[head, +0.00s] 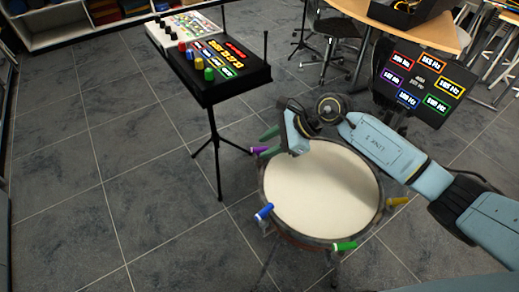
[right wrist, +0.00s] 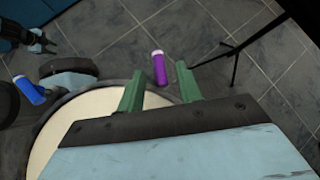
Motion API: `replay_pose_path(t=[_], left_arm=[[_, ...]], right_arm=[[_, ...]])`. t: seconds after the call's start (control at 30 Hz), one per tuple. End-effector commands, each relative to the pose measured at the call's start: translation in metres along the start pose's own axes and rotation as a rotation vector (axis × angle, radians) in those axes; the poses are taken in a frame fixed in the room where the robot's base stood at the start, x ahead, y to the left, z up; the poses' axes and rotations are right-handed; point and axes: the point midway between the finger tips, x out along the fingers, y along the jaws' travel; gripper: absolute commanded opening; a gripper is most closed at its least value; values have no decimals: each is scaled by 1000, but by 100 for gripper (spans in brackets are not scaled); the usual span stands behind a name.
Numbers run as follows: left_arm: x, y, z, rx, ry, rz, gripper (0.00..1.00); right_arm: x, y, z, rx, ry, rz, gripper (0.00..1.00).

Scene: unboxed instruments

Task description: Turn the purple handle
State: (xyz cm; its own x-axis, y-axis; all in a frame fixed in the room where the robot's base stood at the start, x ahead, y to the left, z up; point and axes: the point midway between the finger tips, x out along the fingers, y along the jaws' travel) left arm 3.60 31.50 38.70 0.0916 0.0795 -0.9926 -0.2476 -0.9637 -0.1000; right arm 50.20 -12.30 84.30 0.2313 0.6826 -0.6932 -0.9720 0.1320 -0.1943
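The purple handle (head: 258,150) sticks out from the far-left rim of the round drum (head: 320,190). My right gripper (head: 268,142) is at that rim, with its green fingers close to the handle. In the right wrist view, the purple handle (right wrist: 159,68) lies between and just beyond the two spread fingertips of the right gripper (right wrist: 158,76), with gaps on both sides. The right gripper is open and empty. A dark part at the upper left of the right wrist view looks like my left gripper (right wrist: 38,42); its fingers are too small to read.
The drum also has a blue handle (head: 263,212), a green handle (head: 344,246) and a yellow handle (head: 397,202). A black panel with coloured knobs (head: 215,68) stands on a thin stand (head: 217,150) left of the drum. The floor at left is clear.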

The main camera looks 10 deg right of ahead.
Motion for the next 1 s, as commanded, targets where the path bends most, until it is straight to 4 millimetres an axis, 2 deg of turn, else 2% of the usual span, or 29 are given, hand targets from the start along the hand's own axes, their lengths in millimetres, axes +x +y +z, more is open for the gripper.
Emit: replay_pose_path(t=[0.03,0.2,0.57,0.63,0.87,1.0], left_arm=[[2,0,0,1,0,0,36],[4,0,0,1,-4,-1,36],[4,-4,-5,3,6,-5,36],[4,-4,-5,3,6,-5,36],[4,-4,-3,2,3,-5,36],[4,-4,0,2,-3,-5,36]], right_arm=[[10,1,0,1,-2,2,35],[28,0,0,0,-1,1,35],[34,0,0,-1,1,-1,35],[34,0,0,-1,1,-1,30],[33,0,0,-1,1,-1,0],[33,0,0,-2,1,-1,0]])
